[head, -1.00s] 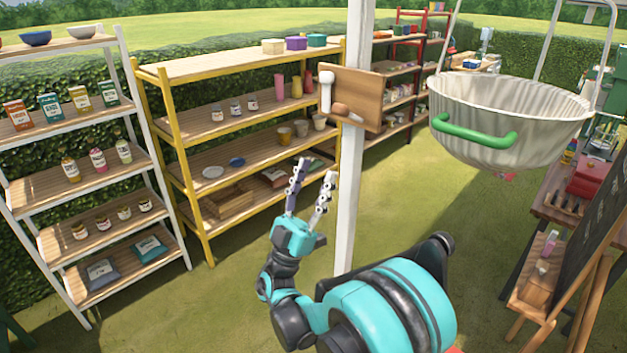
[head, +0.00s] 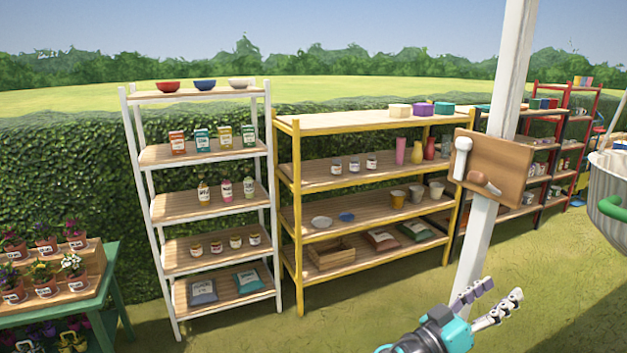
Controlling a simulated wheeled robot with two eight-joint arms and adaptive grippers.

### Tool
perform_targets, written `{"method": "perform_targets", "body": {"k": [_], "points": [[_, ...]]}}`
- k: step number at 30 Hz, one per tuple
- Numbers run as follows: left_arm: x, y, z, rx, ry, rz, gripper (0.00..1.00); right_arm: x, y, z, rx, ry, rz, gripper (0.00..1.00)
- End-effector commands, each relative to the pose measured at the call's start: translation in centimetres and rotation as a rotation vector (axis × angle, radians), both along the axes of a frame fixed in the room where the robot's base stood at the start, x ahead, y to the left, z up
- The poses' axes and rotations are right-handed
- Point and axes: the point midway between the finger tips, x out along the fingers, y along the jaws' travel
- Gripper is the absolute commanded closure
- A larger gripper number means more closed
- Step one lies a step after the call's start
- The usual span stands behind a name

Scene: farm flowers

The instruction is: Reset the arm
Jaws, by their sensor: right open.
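My right gripper (head: 492,302) shows at the lower right of the head view, in front of the foot of the white post. Its two fingers are spread apart, with nothing between them. Its turquoise wrist (head: 450,330) and part of my arm run off the bottom edge. My left gripper is not in view.
A white post (head: 485,235) with a wooden board (head: 493,167) stands close behind the gripper. A white shelf (head: 208,261), a yellow shelf (head: 345,121) and red shelving hold goods. A green table (head: 98,296) with potted flowers is at left. A hanging basin (head: 612,192) is at right. Grass lies between.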

Motion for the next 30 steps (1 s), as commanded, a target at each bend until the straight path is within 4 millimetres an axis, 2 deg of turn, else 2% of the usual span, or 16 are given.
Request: {"method": "perform_targets", "body": {"k": [1,3,7,10,12,15,18,22,25,30], "points": [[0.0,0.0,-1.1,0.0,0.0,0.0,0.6,-1.1,-1.1,-3.0,0.1,0.097,-0.007,0.5],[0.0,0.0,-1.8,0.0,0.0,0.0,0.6,-2.2,-1.9,-7.1,0.241,0.24,0.006,0.5],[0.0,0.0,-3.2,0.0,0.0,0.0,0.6,-4.8,-0.9,-14.7,0.489,0.483,0.097,0.5],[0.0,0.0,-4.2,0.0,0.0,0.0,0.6,-6.9,1.8,-20.1,0.661,0.641,0.22,0.5],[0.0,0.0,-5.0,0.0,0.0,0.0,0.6,-8.3,4.5,-23.3,0.768,0.728,0.332,0.5],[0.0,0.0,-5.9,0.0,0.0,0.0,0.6,-10.1,8.8,-26.8,0.893,0.816,0.506,0.5],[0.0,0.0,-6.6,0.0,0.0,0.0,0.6,-11.5,12.8,-28.7,0.977,0.857,0.67,0.5],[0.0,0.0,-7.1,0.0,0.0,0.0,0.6,-12.5,16.3,-29.6,1.038,0.866,0.82,0.5],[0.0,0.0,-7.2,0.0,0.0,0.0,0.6,-12.8,17.6,-29.7,1.055,0.865,0.876,0.5],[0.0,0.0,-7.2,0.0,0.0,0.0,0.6,-12.8,18.0,-29.6,1.06,0.864,0.894,0.5]]}}
